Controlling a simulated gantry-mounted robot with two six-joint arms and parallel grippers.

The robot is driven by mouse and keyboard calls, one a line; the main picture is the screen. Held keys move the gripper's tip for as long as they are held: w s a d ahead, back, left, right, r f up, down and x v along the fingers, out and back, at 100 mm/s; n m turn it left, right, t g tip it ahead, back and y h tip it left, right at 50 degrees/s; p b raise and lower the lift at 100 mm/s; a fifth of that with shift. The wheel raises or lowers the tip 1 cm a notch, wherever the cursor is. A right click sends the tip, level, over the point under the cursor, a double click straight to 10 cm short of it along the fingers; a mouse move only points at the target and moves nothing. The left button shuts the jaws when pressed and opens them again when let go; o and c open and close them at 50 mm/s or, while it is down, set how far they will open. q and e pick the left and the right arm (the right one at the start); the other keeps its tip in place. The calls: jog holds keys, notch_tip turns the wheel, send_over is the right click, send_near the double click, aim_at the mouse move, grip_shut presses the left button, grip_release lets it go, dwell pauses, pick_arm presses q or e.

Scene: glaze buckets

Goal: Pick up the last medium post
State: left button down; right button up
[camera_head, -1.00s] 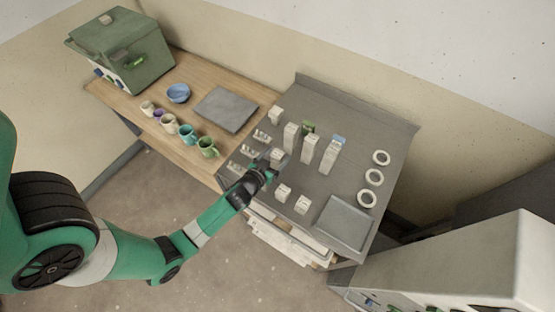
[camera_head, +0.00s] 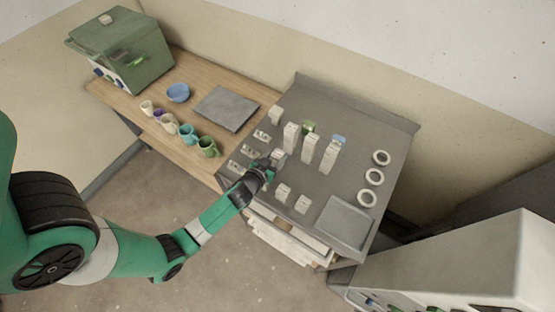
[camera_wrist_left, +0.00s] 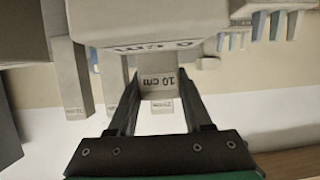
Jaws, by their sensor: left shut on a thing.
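My left gripper (camera_head: 271,162) is at the left part of the grey worktop (camera_head: 350,120), shut on a small pale post (camera_head: 279,154). In the left wrist view the held post (camera_wrist_left: 160,80) reads "10 cm" and sits between the two fingers (camera_wrist_left: 160,100). Its lower part is hidden. Taller pale posts (camera_head: 291,135) stand just behind and to the right of the gripper. Two short pale posts (camera_head: 283,192) and (camera_head: 302,203) stand nearer the front edge. My right gripper is not in view.
Small pale pieces (camera_head: 262,135) lie at the left. In the left wrist view a large pale block (camera_wrist_left: 150,20) is close above the held post. Mugs (camera_head: 188,135) stand on the wooden table.

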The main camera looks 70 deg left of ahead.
pick_arm(q)
jog(key=shift+r, duration=0.1)
jog(key=shift+r, duration=0.3)
notch_tip(320, 180, up, 2)
jog(key=shift+r+p, duration=0.1)
jog(key=shift+p, duration=0.75)
jog(key=d+r+p, duration=0.6)
jog(key=d+r, duration=0.4)
jog(key=d, duration=0.4)
jog(key=shift+s, duration=0.3)
